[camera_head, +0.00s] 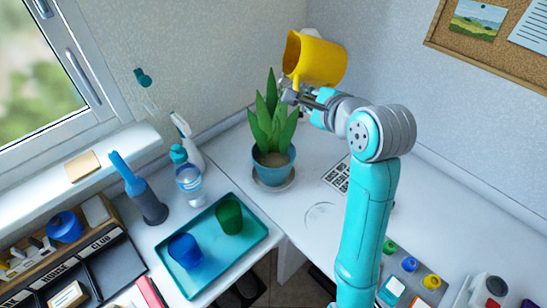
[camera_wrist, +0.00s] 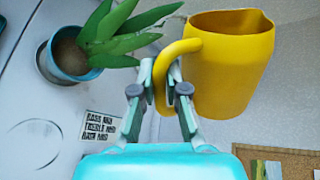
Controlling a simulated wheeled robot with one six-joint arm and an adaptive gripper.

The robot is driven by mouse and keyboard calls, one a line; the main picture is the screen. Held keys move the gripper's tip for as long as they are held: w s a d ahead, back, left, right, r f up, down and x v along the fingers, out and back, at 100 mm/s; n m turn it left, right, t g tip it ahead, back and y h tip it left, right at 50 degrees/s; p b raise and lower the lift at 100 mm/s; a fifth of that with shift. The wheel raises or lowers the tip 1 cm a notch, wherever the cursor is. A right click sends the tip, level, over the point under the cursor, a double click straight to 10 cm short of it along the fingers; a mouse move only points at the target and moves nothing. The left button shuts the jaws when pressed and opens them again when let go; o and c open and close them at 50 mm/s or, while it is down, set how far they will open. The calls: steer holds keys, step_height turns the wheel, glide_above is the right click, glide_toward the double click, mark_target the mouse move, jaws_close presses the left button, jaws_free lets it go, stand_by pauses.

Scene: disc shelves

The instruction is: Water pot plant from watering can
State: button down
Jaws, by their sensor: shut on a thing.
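The yellow watering can (camera_head: 317,60) is held up in the air above and to the right of the pot plant, tilted in the head view. My gripper (camera_head: 294,97) is shut on the can's handle; in the wrist view the fingers (camera_wrist: 168,92) close around the handle of the can (camera_wrist: 232,65). The pot plant (camera_head: 273,125) has long green leaves in a blue pot (camera_head: 272,171) on a saucer (camera_head: 273,182), standing on the white desk. In the wrist view its leaves (camera_wrist: 115,30) reach close to the handle. No water stream is visible.
A teal tray (camera_head: 193,285) with a blue cup (camera_head: 185,250) and a green cup (camera_head: 230,216) stands left of the plant. A cork board (camera_head: 455,45) hangs at upper right.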

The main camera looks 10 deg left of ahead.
steer(key=shift+s+d+r, duration=0.1)
steer(key=shift+d, duration=0.1)
stand_by(0.6)
steer(key=shift+a+r+t+h, duration=0.1)
steer(key=shift+a+t+h, duration=0.05)
steer(key=shift+t+h, duration=0.15)
stand_by(1.0)
steer(key=shift+f+m+y, duration=0.4)
steer(key=shift+m+y, duration=0.1)
steer(key=shift+a+f+m+y, duration=0.1)
steer(key=shift+f+m+y, duration=0.1)
steer(key=shift+m+y, duration=0.25)
steer(key=shift+s+a+m+y, duration=0.1)
steer(key=shift+a+m+y, duration=0.1)
steer(key=shift+m+y, duration=0.2)
steer(key=shift+f+m+y, duration=0.1)
steer(key=shift+m+y, duration=0.25)
steer(key=shift+m, duration=0.2)
stand_by(0.7)
